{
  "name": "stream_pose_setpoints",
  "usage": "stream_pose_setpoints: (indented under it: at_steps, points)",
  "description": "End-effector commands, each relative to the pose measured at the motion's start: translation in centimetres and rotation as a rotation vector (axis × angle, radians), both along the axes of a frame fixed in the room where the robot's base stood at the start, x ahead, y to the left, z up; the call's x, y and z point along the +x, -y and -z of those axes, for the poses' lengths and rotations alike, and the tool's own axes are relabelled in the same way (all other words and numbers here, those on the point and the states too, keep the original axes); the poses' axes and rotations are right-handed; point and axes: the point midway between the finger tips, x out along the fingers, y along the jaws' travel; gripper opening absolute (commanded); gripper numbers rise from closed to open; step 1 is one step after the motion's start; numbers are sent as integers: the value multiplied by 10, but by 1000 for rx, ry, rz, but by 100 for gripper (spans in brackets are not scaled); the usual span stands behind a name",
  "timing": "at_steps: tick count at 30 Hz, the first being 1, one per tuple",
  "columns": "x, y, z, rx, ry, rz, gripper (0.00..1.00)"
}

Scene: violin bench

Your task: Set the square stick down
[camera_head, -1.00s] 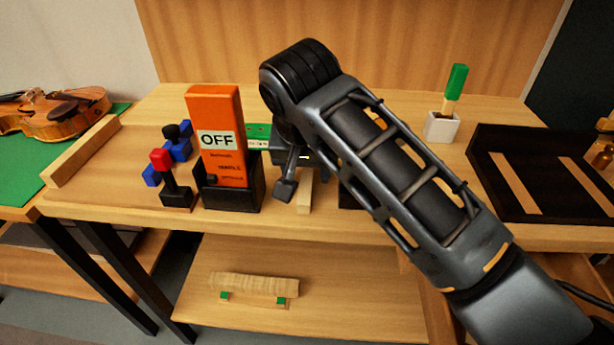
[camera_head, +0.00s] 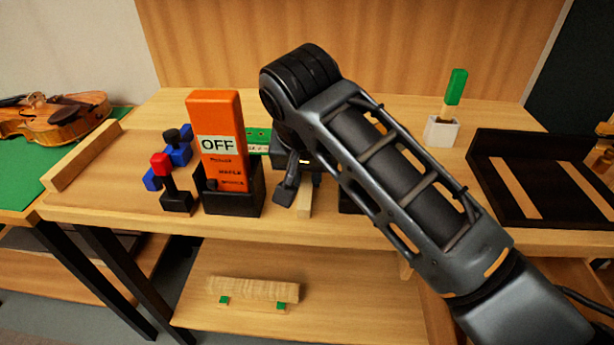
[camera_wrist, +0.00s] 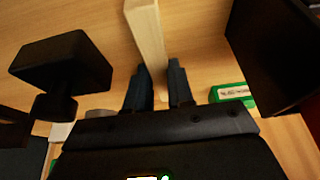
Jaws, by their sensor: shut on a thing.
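The square stick (camera_wrist: 148,40) is a pale, straight wooden bar. In the wrist view it runs from the top edge down between the two fingers of my gripper (camera_wrist: 160,88). The gripper is shut on it. In the head view a short part of the stick (camera_head: 304,198) shows below my gripper, close over the bench top. My arm hides most of the gripper and the far part of the stick there. I cannot tell whether the stick touches the bench.
An orange box marked OFF (camera_head: 222,140) stands in a black holder left of my gripper. A black-based clamp with a red knob (camera_head: 163,165) is further left. A dark tray (camera_head: 500,185) and a white cup with a green-handled tool (camera_head: 440,128) are at right.

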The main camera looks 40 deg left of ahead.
Motion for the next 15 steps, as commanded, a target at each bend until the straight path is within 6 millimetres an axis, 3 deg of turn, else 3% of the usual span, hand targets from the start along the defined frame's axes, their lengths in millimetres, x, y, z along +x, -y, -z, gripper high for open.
stream_pose_setpoints:
  at_steps: [5, 11, 15]
  points:
    - [0, -1, -10, 2, 1, -1, 0]
    - [0, -1, -42, 3, 3, -2, 0]
    - [-3, 31, -59, 5, 1, 2, 0]
